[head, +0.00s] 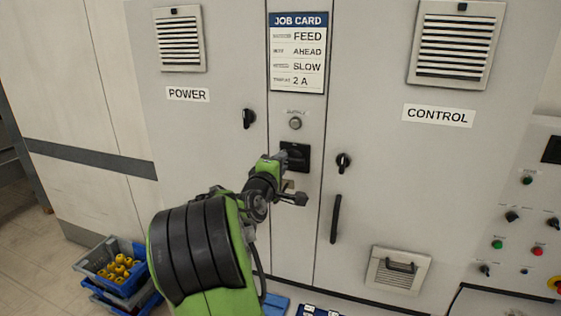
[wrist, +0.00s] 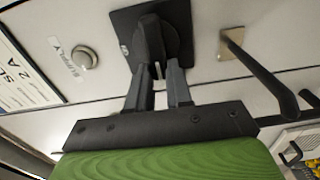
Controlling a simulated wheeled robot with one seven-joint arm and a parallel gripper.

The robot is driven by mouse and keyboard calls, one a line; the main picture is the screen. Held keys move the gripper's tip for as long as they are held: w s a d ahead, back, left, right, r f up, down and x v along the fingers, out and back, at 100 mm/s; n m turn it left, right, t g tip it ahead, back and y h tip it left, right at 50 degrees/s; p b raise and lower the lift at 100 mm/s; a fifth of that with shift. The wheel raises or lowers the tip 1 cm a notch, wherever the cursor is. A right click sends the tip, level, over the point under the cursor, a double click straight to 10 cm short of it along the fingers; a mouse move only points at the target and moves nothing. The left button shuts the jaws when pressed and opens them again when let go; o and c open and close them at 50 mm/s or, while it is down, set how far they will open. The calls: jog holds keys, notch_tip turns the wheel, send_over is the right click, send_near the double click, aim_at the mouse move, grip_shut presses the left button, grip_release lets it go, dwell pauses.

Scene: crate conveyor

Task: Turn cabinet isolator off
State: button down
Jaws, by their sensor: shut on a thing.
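The cabinet isolator (head: 296,153) is a black square plate with a black rotary handle on the narrow centre panel, below a round grey supply lamp (head: 295,123). In the wrist view the isolator plate (wrist: 181,22) fills the top middle, and its handle (wrist: 150,35) stands out from it. My gripper (wrist: 163,75) has its two dark fingers at the handle, shut on it. In the head view my gripper (head: 283,158) reaches the isolator from the lower left and hides part of it. The fingertips' exact contact is partly hidden by the handle.
A job card (head: 297,60) hangs above. Black knobs sit on the POWER door (head: 249,119) and CONTROL door (head: 343,162); a long black door handle (head: 335,219) projects at right. A crate of yellow parts (head: 108,268) stands on the floor at left. A button panel is far right.

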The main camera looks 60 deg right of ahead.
dwell(0.5)
jog(key=c, duration=1)
grip_release()
jog(key=a+b, duration=0.1)
jog(key=a, duration=0.4)
jog(key=s+a, duration=0.1)
jog(key=a, duration=0.4)
jog(key=s+a+b, duration=0.1)
jog(key=a, duration=0.4)
jog(key=shift+s+a+b, duration=0.25)
jog(key=shift+a+b, duration=0.05)
